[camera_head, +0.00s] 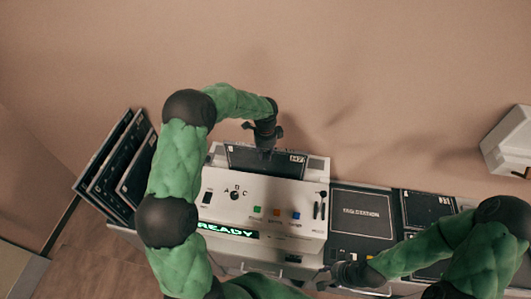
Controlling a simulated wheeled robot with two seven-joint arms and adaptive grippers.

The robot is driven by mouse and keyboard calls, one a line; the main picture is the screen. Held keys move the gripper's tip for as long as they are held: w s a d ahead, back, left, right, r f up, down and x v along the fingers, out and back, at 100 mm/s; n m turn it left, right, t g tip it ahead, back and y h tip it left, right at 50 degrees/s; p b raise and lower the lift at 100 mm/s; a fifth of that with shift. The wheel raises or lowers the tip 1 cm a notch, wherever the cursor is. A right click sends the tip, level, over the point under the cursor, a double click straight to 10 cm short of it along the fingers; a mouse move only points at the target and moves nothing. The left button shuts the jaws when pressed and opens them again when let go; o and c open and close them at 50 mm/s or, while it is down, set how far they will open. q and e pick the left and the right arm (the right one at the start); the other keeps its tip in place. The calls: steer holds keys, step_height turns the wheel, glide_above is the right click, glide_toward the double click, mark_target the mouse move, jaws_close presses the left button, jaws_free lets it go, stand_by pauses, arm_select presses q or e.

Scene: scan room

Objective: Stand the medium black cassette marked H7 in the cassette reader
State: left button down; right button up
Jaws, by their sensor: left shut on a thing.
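The cassette reader (262,194) is a white console with a knob, several coloured buttons and a green READY display (228,231). A black cassette (242,158) stands at its back top, long side across; its small white label at the right seems to read H7. Its lower edge meets the reader's top, but I cannot tell how deep it sits. My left gripper (265,148) is shut on the upper middle of this cassette from above. My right gripper (330,278) is low at the reader's front right, apart from the cassette; its finger gap is unclear.
Several black cassettes (108,165) lean in a rack at the left, partly behind my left arm. Right of the reader is a black station pad (361,213), then another dark cassette (428,208) on the counter. A white box (510,140) is on the wall at far right.

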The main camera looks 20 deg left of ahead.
arm_select(q)
steer(key=shift+w+r, duration=0.1)
steer(key=c, duration=1.1)
jaws_free()
steer(key=shift+o, duration=0.5)
step_height(320, 180, up, 12)
steer(key=shift+f, duration=0.1)
step_height(320, 180, up, 6)
steer(key=p, duration=0.4)
